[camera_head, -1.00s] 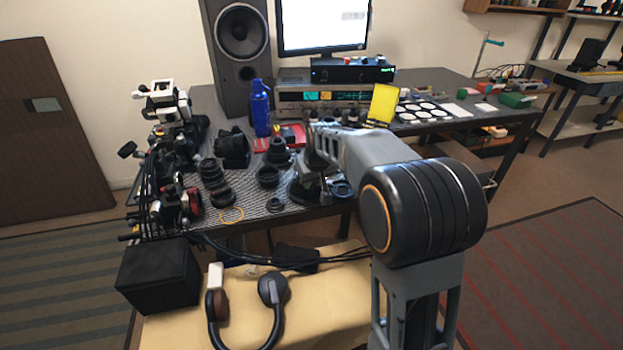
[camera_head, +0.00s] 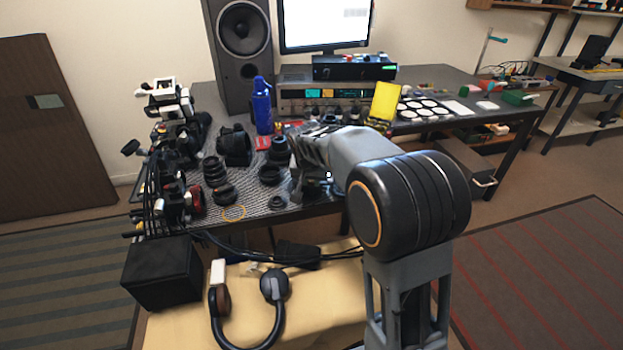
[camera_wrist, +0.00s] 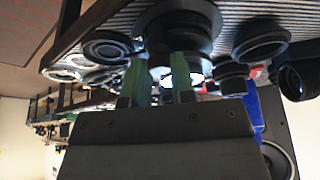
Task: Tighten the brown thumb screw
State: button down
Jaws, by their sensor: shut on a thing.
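My gripper shows in the wrist view (camera_wrist: 160,66), its two green fingers reaching up to a black, round, stepped lens part (camera_wrist: 180,30). The fingers are shut on a small dark part between their tips, close against this lens part. I cannot make out its brown colour or its shape, so I cannot confirm that it is the thumb screw. No brown thumb screw shows clearly in either view. In the head view my own arm hides the gripper and most of the work spot near the table's front edge.
A blue bottle (camera_head: 262,106) and a yellow panel (camera_head: 385,101) stand behind. A ring (camera_wrist: 262,42) lies beside the gripper. Headphones (camera_head: 274,284) lie in front, below the table.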

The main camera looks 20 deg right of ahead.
dwell(0.4)
jog(key=c, duration=0.9)
grip_release()
jog(key=shift+c, duration=0.2)
jog(key=p+v, duration=0.2)
jog(key=v, duration=1.2)
jog(key=shift+a+f, duration=0.1)
